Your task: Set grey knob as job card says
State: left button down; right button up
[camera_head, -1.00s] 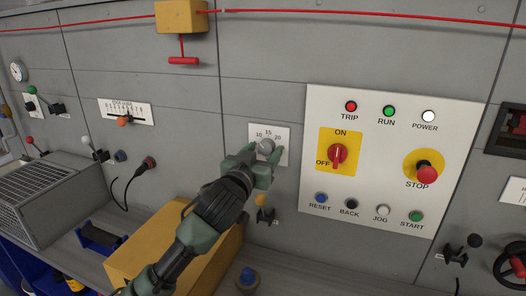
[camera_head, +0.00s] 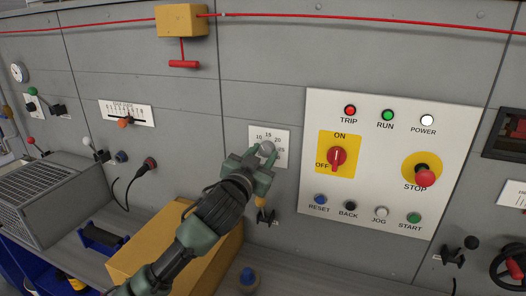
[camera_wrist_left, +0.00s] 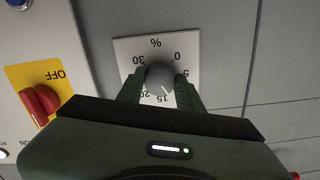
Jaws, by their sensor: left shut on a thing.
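The grey knob (camera_head: 267,149) sits on a small white dial plate (camera_head: 283,134) on the grey machine wall. My left gripper (camera_head: 263,158) is shut on the grey knob, reaching from below. In the left wrist view, the gripper's fingers (camera_wrist_left: 160,88) stand on either side of the knob (camera_wrist_left: 159,76). The dial plate (camera_wrist_left: 126,48) appears upside down there, with 0, 5, 15, 20, 30 and % readable. The knob's light pointer mark lies close to 15, on the side toward the lower numbers. A finger hides part of the scale. My right gripper is not in view.
A white control panel (camera_head: 385,112) with a red ON/OFF switch (camera_head: 337,157) and STOP button (camera_head: 425,177) is right of the knob. A yellow box (camera_head: 150,240) stands below. A white card (camera_head: 515,192) is cut off at the right edge, its text unreadable.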

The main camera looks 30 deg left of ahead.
pick_arm(q)
jog(key=m+p, duration=0.3)
jog(key=m, duration=0.2)
jog(key=shift+r+m, duration=0.1)
jog(key=shift+m, duration=0.2)
jog(key=m+p, duration=0.3)
jog(key=m, duration=0.3)
jog(key=shift+r, duration=0.1)
jog(key=m+p, duration=0.2)
jog(key=m, duration=0.2)
jog(key=m+p, duration=0.2)
jog(key=m, duration=0.1)
jog(key=shift+m, duration=0.3)
jog(key=shift+m+p, duration=0.45)
jog(key=shift+m, duration=0.75)
jog(key=shift+m+p, duration=0.3)
jog(key=shift+m, duration=0.7)
jog(key=c, duration=0.9)
grip_release()
